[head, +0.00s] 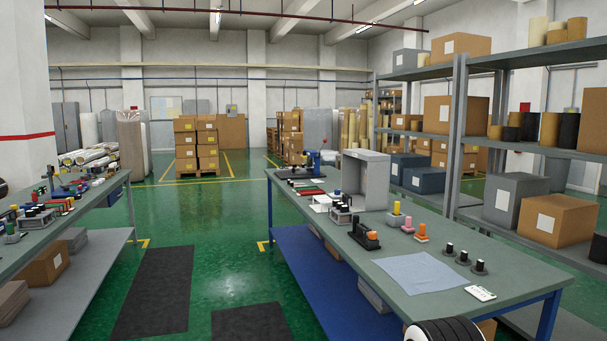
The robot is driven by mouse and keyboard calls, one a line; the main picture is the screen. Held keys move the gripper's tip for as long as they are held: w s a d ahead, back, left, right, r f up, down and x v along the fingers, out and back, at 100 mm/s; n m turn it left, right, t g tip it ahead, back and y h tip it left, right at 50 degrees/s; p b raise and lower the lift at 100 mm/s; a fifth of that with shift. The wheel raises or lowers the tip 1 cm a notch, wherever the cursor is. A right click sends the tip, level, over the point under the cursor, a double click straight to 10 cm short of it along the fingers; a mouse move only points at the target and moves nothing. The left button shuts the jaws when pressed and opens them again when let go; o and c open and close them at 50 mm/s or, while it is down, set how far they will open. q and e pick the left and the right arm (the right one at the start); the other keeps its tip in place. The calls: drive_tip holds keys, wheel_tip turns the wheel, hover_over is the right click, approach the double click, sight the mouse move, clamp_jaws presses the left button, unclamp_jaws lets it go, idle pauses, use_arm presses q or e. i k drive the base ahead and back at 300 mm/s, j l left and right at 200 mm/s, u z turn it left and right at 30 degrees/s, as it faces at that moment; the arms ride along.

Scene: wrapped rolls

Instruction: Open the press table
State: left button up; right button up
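No thing in view is clearly marked as the press table. A long workbench (375,235) with a grey-green top and blue legs stands to the right of the middle. A small blue and black bench device (322,162) stands near its far end; I cannot tell if it is a press. A grey open-fronted cabinet (365,180) stands upright on the bench. Neither of my grippers is in view.
Dark mats (155,292) lie on the green floor between the benches. Shelving with boxes (560,220) stands at the right. Boxes on a pallet (196,147) stand farther back. The middle aisle is clear.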

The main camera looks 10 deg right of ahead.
sight(302, 171)
drive_tip(key=i+u, duration=0.25)
drive_tip(key=i, duration=3.15)
drive_tip(key=i+z, duration=0.1)
drive_tip(key=i, duration=1.5)
drive_tip(key=i+j+z, duration=0.1)
drive_tip(key=i+z, duration=0.35)
drive_tip(key=i+j+z, duration=0.7)
drive_tip(key=z, duration=0.15)
drive_tip(key=i+j+z, duration=0.6)
drive_tip(key=j+z, duration=0.3)
drive_tip(key=j, duration=0.2)
